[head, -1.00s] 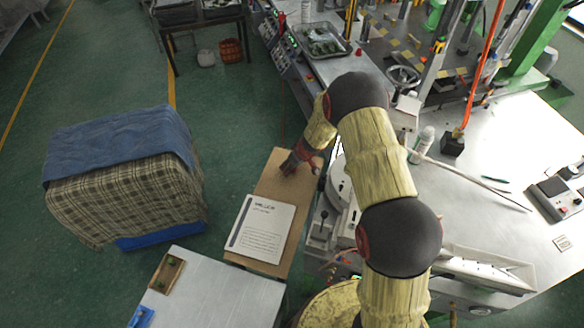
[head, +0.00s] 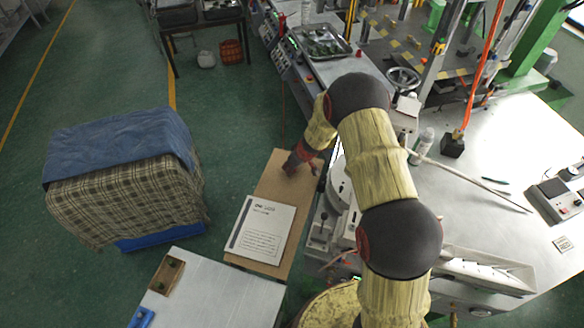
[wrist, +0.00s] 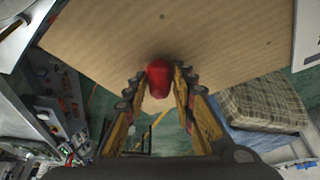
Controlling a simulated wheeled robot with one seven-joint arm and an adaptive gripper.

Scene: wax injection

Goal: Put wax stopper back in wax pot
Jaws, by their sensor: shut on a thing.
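My gripper (wrist: 158,88) is shut on a red wax stopper (wrist: 157,77), held between the two fingertips in the wrist view. The stopper is over or on the brown board (wrist: 210,45); I cannot tell whether it touches. In the head view my gripper (head: 291,165) is at the board's far end, small and dark, and the stopper cannot be made out there. I cannot identify the wax pot in either view.
A white booklet (head: 261,228) lies on the nearer part of the board. The machine bench (head: 490,225) is to the right. A cloth-covered stack (head: 125,195) stands on the floor to the left, with clear floor between. A white table (head: 220,297) is in front.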

